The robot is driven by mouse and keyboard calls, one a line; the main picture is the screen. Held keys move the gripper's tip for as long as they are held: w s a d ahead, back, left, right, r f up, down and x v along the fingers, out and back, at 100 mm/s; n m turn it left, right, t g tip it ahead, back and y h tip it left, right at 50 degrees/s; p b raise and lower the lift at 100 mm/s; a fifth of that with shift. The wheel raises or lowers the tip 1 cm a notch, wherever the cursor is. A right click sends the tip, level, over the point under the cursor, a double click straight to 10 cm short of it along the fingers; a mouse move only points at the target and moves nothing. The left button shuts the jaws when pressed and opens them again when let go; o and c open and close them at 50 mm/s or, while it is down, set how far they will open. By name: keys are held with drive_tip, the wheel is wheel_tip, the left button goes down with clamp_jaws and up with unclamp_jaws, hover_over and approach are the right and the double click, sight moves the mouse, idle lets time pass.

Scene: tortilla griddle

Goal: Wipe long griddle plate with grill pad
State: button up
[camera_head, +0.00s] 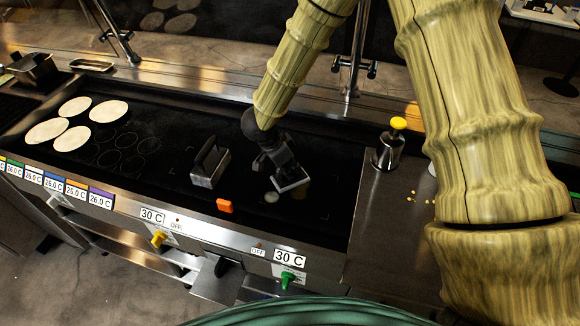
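The long griddle plate (165,185) is a black flat surface running from the left to the middle of the view. My gripper (287,177) is over its right part, pointing down, with a pale grey squarish shape at its lower end. I cannot tell whether that shape is its fingers or a held thing. A grey block with a dark upright handle (209,167), possibly the grill pad or a press, stands on the plate just left of my gripper, apart from it.
Several pale tortillas (75,107) lie on the plate's left end. A yellow-topped dispenser (389,146) stands on the steel counter (385,215) at right, with yellow crumbs beside it. A metal container (34,69) is at back left. Temperature labels and knobs line the front.

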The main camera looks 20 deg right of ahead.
clamp_jaws()
drive_tip(key=shift+a, duration=0.1)
drive_tip(key=shift+w+a+p, duration=0.35)
drive_tip(key=shift+a+p, duration=0.05)
drive_tip(key=shift+a, duration=0.05)
drive_tip(key=shift+w+a+f, duration=0.1)
drive_tip(key=shift+w+a, duration=0.2)
drive_tip(key=shift+a, duration=0.2)
drive_tip(key=shift+s+d, duration=0.1)
drive_tip(key=shift+s, duration=0.05)
drive_tip(key=shift+s+d+p, duration=0.3)
drive_tip(key=shift+d, duration=0.2)
drive_tip(key=shift+s+d+p, duration=0.25)
drive_tip(key=shift+s+d, duration=0.05)
drive_tip(key=shift+d, duration=0.2)
